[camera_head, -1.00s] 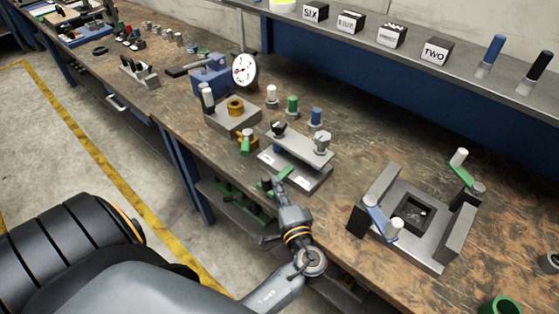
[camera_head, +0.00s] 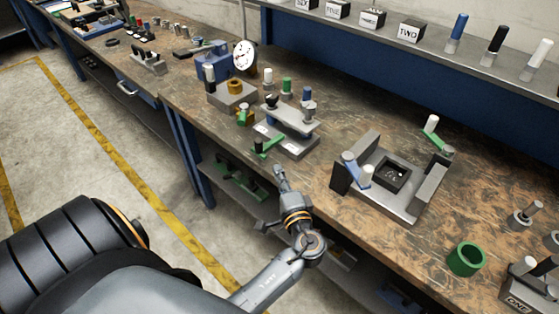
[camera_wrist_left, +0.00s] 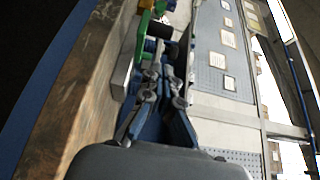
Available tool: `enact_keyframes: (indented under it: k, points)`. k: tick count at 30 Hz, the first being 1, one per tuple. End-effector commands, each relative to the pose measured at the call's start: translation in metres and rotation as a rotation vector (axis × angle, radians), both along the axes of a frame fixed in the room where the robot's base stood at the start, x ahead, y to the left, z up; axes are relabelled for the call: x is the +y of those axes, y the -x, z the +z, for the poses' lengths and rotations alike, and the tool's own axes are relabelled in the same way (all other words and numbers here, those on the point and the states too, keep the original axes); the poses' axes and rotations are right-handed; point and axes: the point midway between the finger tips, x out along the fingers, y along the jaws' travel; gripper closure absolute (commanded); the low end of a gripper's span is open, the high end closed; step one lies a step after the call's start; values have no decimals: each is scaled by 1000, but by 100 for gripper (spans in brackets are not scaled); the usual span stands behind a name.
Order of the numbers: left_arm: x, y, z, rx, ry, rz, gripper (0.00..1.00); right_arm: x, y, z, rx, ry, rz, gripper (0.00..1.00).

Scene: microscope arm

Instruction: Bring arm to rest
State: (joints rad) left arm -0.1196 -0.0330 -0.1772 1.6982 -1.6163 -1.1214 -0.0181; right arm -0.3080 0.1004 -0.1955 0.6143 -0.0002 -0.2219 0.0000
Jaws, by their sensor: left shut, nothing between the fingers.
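A grey fixture (camera_head: 298,147) stands near the bench's front edge in the head view. It has a flat base plate, a raised plate carrying posts, and a green lever (camera_head: 266,148) at its front left. I cannot tell which part is the task's arm. My left gripper (camera_head: 280,171) is shut and empty, just off the bench's front edge and short of the green lever, apart from it. In the left wrist view my left gripper (camera_wrist_left: 166,62) points toward green parts (camera_wrist_left: 142,32) and a dark cylinder (camera_wrist_left: 158,30). My right gripper is out of view.
A square grey fixture (camera_head: 408,205) with blue and green levers stands right of it. A green ring (camera_head: 467,259) lies at the front right. A dial gauge (camera_head: 244,55) and pegs (camera_head: 286,86) stand behind. A shelf (camera_head: 420,52) with labelled blocks runs along the back.

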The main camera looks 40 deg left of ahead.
Motion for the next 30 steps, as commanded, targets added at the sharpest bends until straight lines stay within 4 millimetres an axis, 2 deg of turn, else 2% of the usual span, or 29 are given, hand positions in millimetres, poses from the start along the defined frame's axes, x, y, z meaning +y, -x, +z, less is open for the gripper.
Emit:
enact_keyframes:
  k: [10,17,20,25,30]
  points:
    - [0,0,0,1,-1,0,100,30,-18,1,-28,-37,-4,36]
    - [2,3,-2,0,17,7,100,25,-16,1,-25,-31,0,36]
    - [9,18,-12,-1,109,35,100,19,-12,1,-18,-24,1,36]
    - [17,68,-49,14,457,121,100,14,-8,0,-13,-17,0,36]
    - [-11,119,-81,81,850,172,100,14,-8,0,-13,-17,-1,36]
